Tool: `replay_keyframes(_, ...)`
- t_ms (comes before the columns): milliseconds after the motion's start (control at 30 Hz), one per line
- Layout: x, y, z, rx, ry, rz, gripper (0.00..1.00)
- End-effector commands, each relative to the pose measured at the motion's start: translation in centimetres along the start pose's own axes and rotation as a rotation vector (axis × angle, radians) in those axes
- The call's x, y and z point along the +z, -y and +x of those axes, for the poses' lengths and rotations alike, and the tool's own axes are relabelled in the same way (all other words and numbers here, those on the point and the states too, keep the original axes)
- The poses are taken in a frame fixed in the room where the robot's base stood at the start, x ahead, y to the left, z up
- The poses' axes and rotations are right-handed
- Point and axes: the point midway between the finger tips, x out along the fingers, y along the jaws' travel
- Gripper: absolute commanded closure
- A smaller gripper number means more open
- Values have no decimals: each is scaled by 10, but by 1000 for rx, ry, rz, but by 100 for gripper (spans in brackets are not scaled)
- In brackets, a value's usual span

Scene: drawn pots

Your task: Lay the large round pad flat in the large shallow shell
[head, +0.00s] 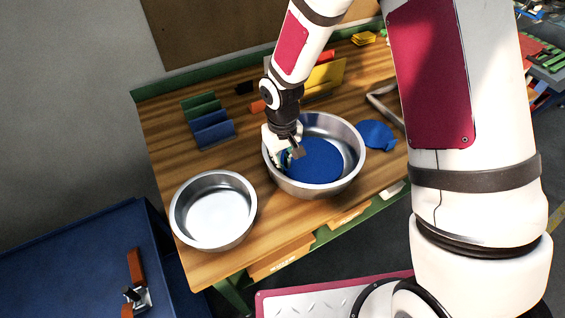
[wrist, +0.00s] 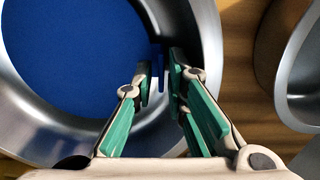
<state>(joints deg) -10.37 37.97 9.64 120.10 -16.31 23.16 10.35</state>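The large round blue pad (head: 312,161) lies inside the right metal shell (head: 355,181), covering most of its floor, and looks flat. The pad also fills the upper left of the wrist view (wrist: 70,50). My gripper (head: 293,154) reaches down into this shell at its left side, at the pad's edge. In the wrist view, my gripper's fingers (wrist: 160,78) stand close together on either side of a blue tab at the pad's edge. A thin bright gap shows between the left finger and the tab, so the fingers look slightly open.
A second metal shell (head: 213,210) stands empty at the front left. A smaller blue pad (head: 375,134) lies right of the occupied shell. Green (head: 200,106) and blue (head: 212,129) racks stand behind. Bare wood lies between the racks and the empty shell.

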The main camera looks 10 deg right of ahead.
Motion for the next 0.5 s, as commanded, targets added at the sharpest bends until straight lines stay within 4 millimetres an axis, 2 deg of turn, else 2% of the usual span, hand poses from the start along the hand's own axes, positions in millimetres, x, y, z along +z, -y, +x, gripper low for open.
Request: replay_keyframes(500, -2, -1, -93, 1, -6, 1, 87)
